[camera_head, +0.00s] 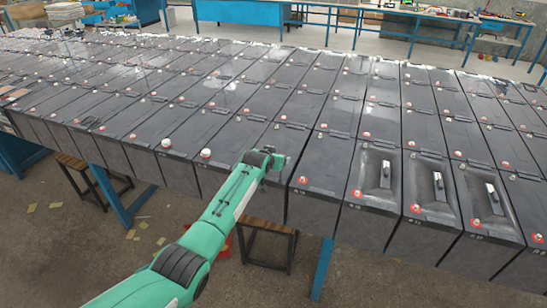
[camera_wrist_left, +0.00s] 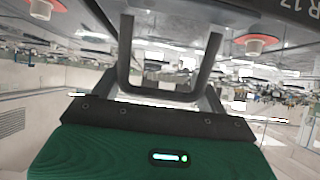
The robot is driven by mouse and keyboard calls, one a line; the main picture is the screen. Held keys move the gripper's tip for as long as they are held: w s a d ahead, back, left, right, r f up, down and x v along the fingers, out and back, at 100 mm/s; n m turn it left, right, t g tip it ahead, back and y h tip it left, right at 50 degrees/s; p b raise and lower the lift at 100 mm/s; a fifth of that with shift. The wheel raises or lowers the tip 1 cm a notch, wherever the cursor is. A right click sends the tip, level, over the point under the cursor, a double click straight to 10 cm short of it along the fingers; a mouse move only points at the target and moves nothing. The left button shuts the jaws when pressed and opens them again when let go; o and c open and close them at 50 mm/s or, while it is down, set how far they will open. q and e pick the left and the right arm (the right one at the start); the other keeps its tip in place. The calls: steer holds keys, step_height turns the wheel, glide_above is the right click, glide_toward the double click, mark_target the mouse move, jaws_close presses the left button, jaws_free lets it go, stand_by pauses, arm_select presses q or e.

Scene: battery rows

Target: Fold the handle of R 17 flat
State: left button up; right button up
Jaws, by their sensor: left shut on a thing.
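R 17 appears to be the dark battery (camera_head: 238,135) under my left gripper in the head view. Its label shows at the upper right of the left wrist view, by a pale terminal cap with a red ring (camera_wrist_left: 260,43). My left gripper (camera_head: 268,160) is at the battery's front edge. In the left wrist view, a dark U-shaped handle (camera_wrist_left: 165,96) stands out from the battery, its crossbar at the jaws; my left gripper is shut on it. Its exact angle and the contact are hard to make out. My right gripper is not in view.
Dark batteries stand in close rows on both sides and behind. A wooden stool (camera_head: 268,240) stands below the front edge. Blue benches (camera_head: 240,12) line the back.

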arm_select(q)
steer(key=shift+w+f+g, duration=0.1)
steer(key=shift+w+g, duration=0.05)
steer(key=shift+g, duration=0.15)
steer(key=o, duration=1)
steer(key=shift+s+a+r, duration=0.1)
steer(key=shift+s+r, duration=0.25)
steer(key=shift+s, duration=0.15)
steer(key=b+v, duration=0.2)
steer(key=v, duration=1)
steer(key=shift+s+r, duration=0.15)
steer(key=shift+s, duration=0.05)
